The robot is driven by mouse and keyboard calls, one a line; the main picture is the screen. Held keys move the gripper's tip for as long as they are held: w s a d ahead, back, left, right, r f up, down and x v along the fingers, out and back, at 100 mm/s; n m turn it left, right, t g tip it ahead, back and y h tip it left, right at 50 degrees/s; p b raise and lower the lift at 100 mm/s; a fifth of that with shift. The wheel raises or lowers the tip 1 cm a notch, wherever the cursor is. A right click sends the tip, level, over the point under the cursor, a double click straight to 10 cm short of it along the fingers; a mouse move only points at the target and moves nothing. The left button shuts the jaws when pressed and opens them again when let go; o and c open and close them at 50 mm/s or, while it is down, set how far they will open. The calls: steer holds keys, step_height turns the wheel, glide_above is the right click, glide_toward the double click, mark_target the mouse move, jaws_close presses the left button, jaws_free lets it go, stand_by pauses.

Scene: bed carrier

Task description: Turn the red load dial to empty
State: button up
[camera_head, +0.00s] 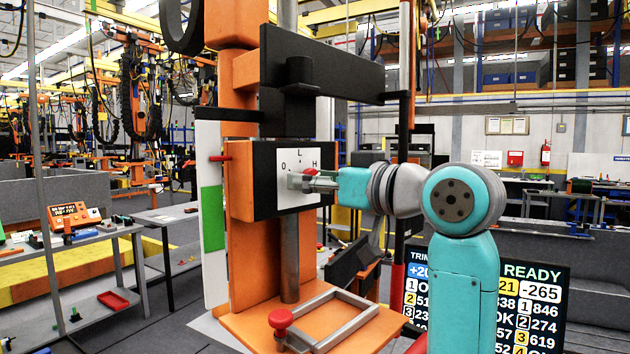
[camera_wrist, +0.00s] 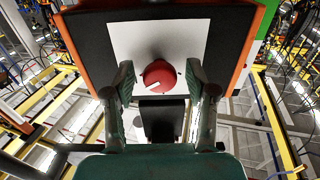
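The red load dial (camera_wrist: 159,74) sits on a white plate (camera_wrist: 200,35) on a black box front. In the head view the plate bears the marks O, L and H, and only a bit of the red dial (camera_head: 310,171) shows behind my gripper (camera_head: 300,182). In the wrist view the dial's white pointer line slants to the lower left. The fingers of my gripper (camera_wrist: 160,72) stand on either side of the dial, with a gap on both sides. The plate's marks cannot be read in the wrist view.
The dial's box (camera_head: 262,180) is fixed to an orange column with a metal post (camera_head: 290,250). A red knob (camera_head: 282,317) and a metal frame are on the orange base below. A black arm (camera_head: 330,68) juts out above. A display (camera_head: 560,310) stands behind my arm.

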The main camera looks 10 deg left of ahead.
jaws_close()
steer(key=shift+n, duration=0.3)
steer(key=shift+d+r+n, duration=0.1)
steer(key=shift+n, duration=11.7)
steer(key=shift+o, duration=1.3)
jaws_free()
